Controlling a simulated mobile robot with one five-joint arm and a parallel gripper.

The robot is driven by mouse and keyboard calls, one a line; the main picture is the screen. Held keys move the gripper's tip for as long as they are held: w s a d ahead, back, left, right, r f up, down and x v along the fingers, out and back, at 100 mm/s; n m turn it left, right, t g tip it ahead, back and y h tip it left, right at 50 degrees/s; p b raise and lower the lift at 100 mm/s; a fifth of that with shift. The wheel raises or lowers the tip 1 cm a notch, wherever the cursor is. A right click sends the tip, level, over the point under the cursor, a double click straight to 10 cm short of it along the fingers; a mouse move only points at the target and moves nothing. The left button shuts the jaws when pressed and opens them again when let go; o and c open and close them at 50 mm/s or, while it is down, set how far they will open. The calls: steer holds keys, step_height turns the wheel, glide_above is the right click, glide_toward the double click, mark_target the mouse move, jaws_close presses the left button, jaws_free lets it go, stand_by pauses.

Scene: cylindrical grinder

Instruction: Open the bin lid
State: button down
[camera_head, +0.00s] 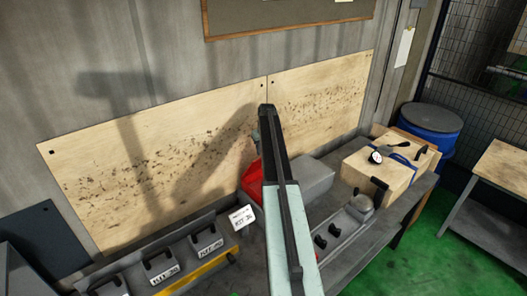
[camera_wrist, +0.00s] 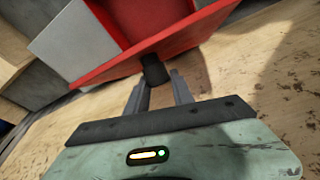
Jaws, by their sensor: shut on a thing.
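The red bin (camera_head: 253,183) stands against the plywood backing, partly hidden behind my arm in the head view. In the wrist view its red lid (camera_wrist: 125,62) shows as a flat, tilted panel across the top, with darker red walls (camera_wrist: 150,14) beyond it. A black handle (camera_wrist: 154,70) sticks out from the lid's edge. My gripper (camera_wrist: 161,78) is shut on this handle, one grey finger on each side. I cannot tell exactly how far the lid stands open.
The plywood panel (camera_head: 150,150) is close behind the bin. A grey block (camera_head: 305,178) stands right of it, then a wooden box (camera_head: 375,172) with small tools. Labelled grey bins (camera_head: 160,268) line the lower left. A blue drum (camera_head: 432,125) stands at far right.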

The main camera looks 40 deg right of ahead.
steer(key=shift+w+r, duration=0.15)
steer(key=shift+w, duration=0.25)
steer(key=shift+a, duration=0.1)
steer(key=c, duration=1.1)
jaws_free()
steer(key=shift+w, duration=0.15)
steer(key=shift+c, duration=0.2)
steer(key=p+v, duration=0.3)
steer(key=s+p+v, duration=0.1)
steer(key=p+v, duration=0.1)
steer(key=v, duration=0.1)
steer(key=shift+a+p, duration=0.15)
steer(key=shift+p, duration=0.25)
steer(key=s+a+f, duration=0.1)
steer(key=s+a, duration=0.3)
steer(key=s, duration=0.6)
steer(key=shift+a+b, duration=0.3)
steer(key=shift+b, duration=0.15)
steer(key=shift+f, duration=0.15)
